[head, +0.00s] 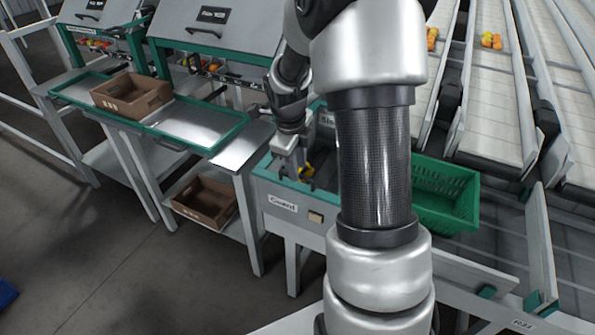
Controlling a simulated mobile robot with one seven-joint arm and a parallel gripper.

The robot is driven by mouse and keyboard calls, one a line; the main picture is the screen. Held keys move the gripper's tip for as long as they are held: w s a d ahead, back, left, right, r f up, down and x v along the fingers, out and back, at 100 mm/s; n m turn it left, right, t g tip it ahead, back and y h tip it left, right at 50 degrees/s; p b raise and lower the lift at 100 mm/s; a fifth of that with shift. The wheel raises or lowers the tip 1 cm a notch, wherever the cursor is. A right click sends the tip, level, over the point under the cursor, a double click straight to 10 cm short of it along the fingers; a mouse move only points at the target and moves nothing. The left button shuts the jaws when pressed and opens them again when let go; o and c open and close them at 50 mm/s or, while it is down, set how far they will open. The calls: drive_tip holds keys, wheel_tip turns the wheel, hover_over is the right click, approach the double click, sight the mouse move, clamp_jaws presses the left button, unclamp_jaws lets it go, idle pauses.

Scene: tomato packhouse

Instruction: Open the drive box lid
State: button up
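A grey and green box (262,187) stands left of my arm, with a white label (283,203) that seems to read "Guard". A small yellow and dark part (307,172) shows at its top, beside my gripper (292,168). My gripper points down over this box. The fingertips are small and dark, so I cannot tell whether they are open or touching anything. A panel with a partly hidden label (327,120) rises behind the gripper; my arm covers much of it. I cannot tell for sure which surface is the drive box lid.
A green crate (445,190) stands right of my arm. Pale conveyor lanes (495,90) with a few tomatoes (491,41) run behind it. At left are grey hoods with handles (225,30), a metal bench (200,125) and brown crates (130,95). The floor at lower left is open.

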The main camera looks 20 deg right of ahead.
drive_tip(key=shift+w+d+f, duration=0.1)
drive_tip(key=shift+d+f, duration=0.05)
drive_tip(key=shift+f, duration=0.6)
clamp_jaws()
drive_tip(key=shift+r, duration=0.1)
